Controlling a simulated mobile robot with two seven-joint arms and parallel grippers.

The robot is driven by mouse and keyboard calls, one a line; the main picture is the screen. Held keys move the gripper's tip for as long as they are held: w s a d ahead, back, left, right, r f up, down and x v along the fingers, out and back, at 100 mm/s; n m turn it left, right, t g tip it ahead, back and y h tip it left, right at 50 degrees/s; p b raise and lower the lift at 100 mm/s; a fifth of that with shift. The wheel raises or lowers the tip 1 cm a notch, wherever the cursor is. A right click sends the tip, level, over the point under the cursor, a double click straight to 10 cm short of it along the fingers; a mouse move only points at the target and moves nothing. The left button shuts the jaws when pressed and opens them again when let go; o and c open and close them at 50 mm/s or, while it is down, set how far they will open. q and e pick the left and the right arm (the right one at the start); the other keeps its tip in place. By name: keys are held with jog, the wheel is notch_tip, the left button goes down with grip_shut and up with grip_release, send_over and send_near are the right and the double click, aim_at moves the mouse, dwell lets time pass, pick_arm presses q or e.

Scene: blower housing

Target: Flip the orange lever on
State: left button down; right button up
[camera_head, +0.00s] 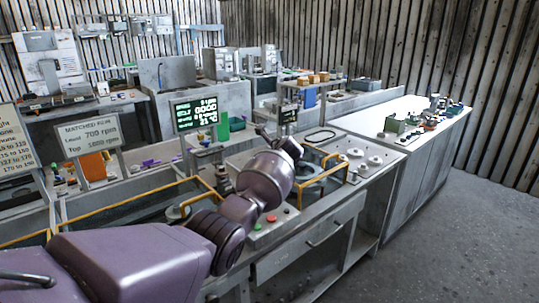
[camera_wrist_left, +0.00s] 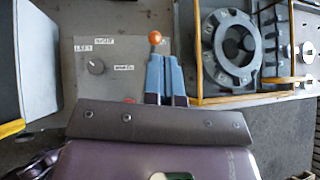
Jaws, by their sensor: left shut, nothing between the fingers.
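The orange lever shows in the left wrist view as a round orange knob (camera_wrist_left: 155,38), just beyond my left fingertips. Its shaft is mostly hidden by the fingers, so I cannot tell its tilt or whether the fingers touch it. My left gripper (camera_wrist_left: 164,58) is shut and empty, its two blue-grey fingers side by side over the edge of a grey control panel (camera_wrist_left: 120,50). In the head view my left arm reaches across the bench and hides the lever. I cannot make out the fingers there. My right gripper is in neither view.
A bolted ring flange (camera_wrist_left: 249,50) inside a yellow rail (camera_wrist_left: 196,60) stands to the right. The head view shows a red button (camera_head: 271,217), a green screen (camera_head: 195,113) and a white counter (camera_head: 390,107).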

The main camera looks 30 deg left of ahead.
pick_arm(q)
jog(key=shift+s+d+r, duration=0.2)
jog(key=shift+s+r, duration=0.05)
jog(key=shift+r, duration=0.5)
jog(key=shift+s+d+r, duration=0.25)
jog(key=shift+r, duration=0.45)
jog(key=shift+s+d+r, duration=0.2)
jog(key=shift+s+r, duration=0.05)
jog(key=shift+r, duration=0.5)
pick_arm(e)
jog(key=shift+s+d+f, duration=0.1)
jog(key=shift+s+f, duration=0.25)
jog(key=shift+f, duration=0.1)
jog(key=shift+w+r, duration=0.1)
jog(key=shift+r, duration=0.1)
